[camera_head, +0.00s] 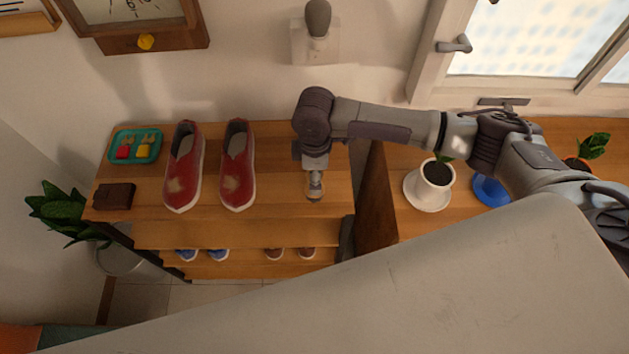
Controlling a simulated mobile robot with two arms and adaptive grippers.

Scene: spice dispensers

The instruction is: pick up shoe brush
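My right arm comes in from the right, and its gripper (316,172) points down over the right end of the wooden shoe rack (270,193). The fingers are small and seen from above, so whether they are open or shut does not show. A small pale and brown patch at the fingertips could be part of a brush, but I cannot tell. A dark brown block-like object (114,196) lies at the rack's front left corner; whether it is the shoe brush is unclear. My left gripper is not in view.
Two red shoes with worn tan patches, a left one (184,168) and a right one (237,166), stand mid-rack. A teal tray (136,146) with small red and yellow items lies behind. A potted plant (434,184) stands right of the rack.

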